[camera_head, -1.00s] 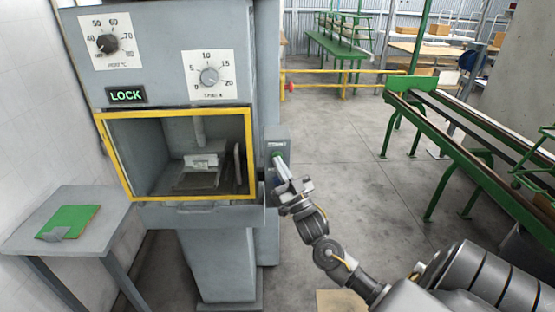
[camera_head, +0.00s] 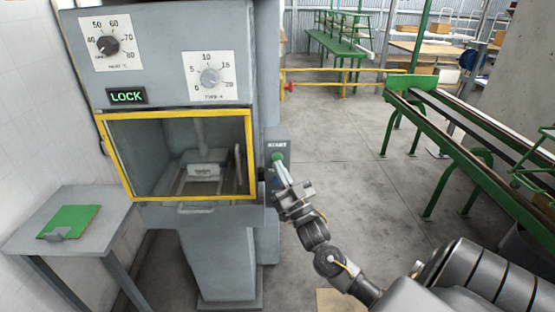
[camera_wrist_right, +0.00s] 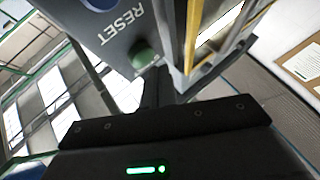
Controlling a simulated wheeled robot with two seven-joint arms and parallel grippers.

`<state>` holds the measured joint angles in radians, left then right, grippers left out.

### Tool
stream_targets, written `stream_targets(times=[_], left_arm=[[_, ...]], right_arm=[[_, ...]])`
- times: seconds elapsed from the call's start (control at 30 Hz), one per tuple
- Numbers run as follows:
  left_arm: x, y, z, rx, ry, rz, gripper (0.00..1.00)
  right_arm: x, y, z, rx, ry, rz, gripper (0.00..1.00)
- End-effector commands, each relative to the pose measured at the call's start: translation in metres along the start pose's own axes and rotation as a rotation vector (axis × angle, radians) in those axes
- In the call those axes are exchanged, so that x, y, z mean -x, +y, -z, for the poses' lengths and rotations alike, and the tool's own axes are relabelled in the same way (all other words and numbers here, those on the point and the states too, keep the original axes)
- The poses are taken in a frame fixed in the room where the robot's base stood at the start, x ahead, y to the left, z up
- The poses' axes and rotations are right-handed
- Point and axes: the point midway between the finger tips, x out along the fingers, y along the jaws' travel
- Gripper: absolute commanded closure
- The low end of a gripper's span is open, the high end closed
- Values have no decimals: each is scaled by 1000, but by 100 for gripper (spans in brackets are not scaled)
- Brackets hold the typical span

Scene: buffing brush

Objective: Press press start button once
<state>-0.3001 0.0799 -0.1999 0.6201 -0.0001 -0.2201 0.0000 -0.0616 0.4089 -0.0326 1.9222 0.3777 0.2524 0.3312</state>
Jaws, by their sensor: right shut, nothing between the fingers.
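In the wrist view a green button (camera_wrist_right: 143,57) shows below the RESET lettering, with a blue button at the top edge. My right gripper (camera_head: 281,167) is shut and empty. Its fingertips are just below and in front of the green button in the head view; a small gap or light contact cannot be told apart. My left gripper is not in view.
The press has a yellow-framed window (camera_head: 180,114) and a lit LOCK sign (camera_head: 126,96). A side table (camera_head: 95,228) with a green sheet (camera_head: 70,220) stands left. A green-framed conveyor (camera_head: 470,155) stands right. The floor between is clear.

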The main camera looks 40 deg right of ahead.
Motion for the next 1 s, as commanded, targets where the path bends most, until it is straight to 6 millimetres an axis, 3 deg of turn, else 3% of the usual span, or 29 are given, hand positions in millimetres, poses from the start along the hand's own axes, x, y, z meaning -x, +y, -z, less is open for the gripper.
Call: stream_targets(times=[0.53,1.0], left_arm=[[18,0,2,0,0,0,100],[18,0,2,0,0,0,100]], right_arm=[[32,-24,24,-2,0,0,100],[34,-25,25,-1,0,0,100]])
